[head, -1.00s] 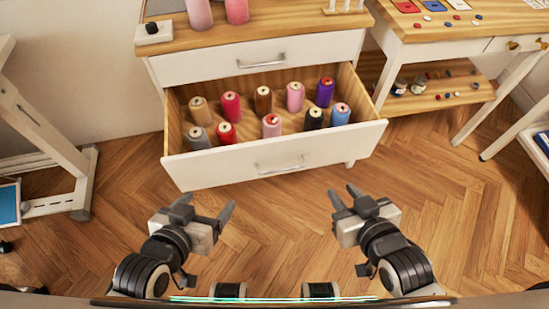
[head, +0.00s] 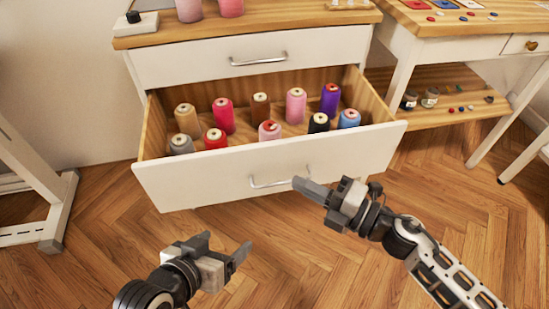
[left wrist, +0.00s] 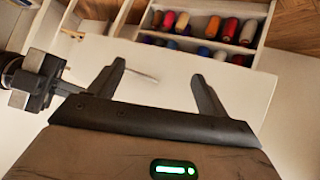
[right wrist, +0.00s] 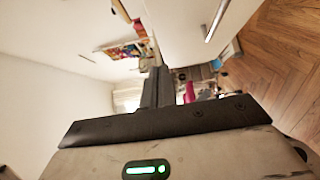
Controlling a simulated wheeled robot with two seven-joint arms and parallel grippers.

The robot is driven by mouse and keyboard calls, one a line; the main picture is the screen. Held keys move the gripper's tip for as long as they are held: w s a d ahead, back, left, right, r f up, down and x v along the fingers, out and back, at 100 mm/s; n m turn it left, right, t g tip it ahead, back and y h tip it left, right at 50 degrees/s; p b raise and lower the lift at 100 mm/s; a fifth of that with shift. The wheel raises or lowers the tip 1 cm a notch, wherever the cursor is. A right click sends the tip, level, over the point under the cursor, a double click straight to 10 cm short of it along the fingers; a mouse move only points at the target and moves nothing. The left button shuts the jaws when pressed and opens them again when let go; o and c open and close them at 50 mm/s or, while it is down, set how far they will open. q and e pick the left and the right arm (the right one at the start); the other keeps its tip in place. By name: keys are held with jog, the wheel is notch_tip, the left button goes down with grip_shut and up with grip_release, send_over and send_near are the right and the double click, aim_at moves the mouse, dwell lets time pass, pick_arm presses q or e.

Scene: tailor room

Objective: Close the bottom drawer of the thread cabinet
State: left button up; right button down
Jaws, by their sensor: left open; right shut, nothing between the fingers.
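The thread cabinet's bottom drawer (head: 215,182) is pulled out, with a white front and a metal handle (head: 281,180). Several thread spools stand inside it, such as a purple spool (head: 330,100). The closed drawer above (head: 190,62) has its own handle. In the head view my right gripper (head: 298,183) is shut and empty, its fingertips at the right end of the bottom handle; I cannot tell if they touch. My left gripper (head: 228,247) is open and empty, low in front of the drawer. The left wrist view also shows the drawer front (left wrist: 180,82).
The wooden cabinet top (head: 270,22) holds pink spools and a small white block with a black knob (head: 134,22). A table with a lower shelf (head: 440,95) stands to the right. White legs (head: 40,185) stand at left. The floor before the drawer is open.

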aim_at(259, 149)
jog(key=w+a, duration=0.3)
jog(key=w+a+b, duration=0.1)
jog(key=w+a, duration=0.1)
jog(key=w, duration=0.1)
jog(key=shift+w+a, duration=0.25)
jog(key=shift+a, duration=0.15)
jog(key=shift+w, duration=0.4)
jog(key=shift+w, duration=0.1)
